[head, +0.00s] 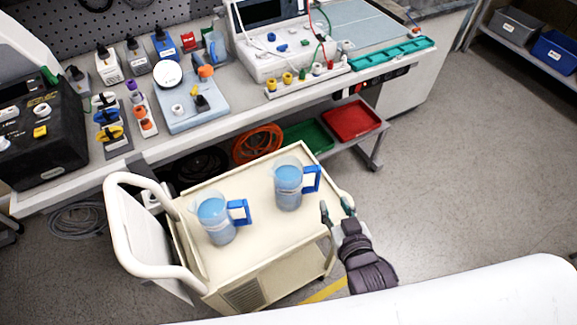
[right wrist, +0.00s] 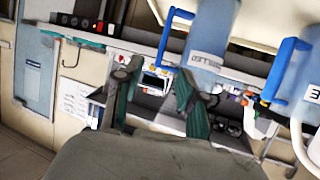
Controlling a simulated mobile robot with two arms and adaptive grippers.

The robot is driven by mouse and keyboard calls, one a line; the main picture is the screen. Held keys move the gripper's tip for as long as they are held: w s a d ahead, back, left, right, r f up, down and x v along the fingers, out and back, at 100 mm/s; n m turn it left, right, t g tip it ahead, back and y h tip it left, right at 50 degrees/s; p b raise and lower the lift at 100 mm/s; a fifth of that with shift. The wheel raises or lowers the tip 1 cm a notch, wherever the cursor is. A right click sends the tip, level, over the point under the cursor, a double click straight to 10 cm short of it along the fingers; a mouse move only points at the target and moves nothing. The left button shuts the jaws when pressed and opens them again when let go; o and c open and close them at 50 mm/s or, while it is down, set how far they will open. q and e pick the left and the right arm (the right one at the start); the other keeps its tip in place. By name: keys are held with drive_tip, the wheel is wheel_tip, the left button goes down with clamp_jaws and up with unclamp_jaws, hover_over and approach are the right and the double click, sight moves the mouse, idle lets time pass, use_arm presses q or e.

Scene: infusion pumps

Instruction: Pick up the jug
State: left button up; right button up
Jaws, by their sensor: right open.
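Two clear jugs with blue liquid and blue handles stand upright on a cream cart (head: 262,232). One jug (head: 289,188) is at the cart's right side, and the other jug (head: 214,220) is left of it and nearer to me. Both handles point right. My right gripper (head: 337,208) is open and empty at the cart's right edge, apart from the right jug and its handle. In the tilted right wrist view, one labelled jug (right wrist: 211,45) is just beyond the open fingers (right wrist: 157,80), and another jug (right wrist: 304,95) is at the right edge. My left gripper is not in view.
A workbench (head: 235,105) with pumps and bench equipment runs behind the cart. A red tray (head: 352,120), a green tray (head: 305,138) and an orange coil (head: 257,144) lie on its lower shelf. The cart's white handle (head: 120,225) rises at left. Floor right of the cart is clear.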

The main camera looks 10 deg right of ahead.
sight(319, 177)
drive_tip(key=x, duration=0.4)
drive_tip(key=p+x, duration=0.1)
drive_tip(key=x, duration=0.4)
drive_tip(key=shift+a+r, duration=0.15)
drive_tip(key=shift+r, duration=0.1)
drive_tip(key=p+x, duration=0.1)
drive_tip(key=x, duration=0.3)
drive_tip(key=shift+w+a, duration=0.15)
drive_tip(key=shift+w, duration=0.2)
drive_tip(key=shift+s, duration=0.1)
drive_tip(key=shift+c, duration=1.3)
clamp_jaws()
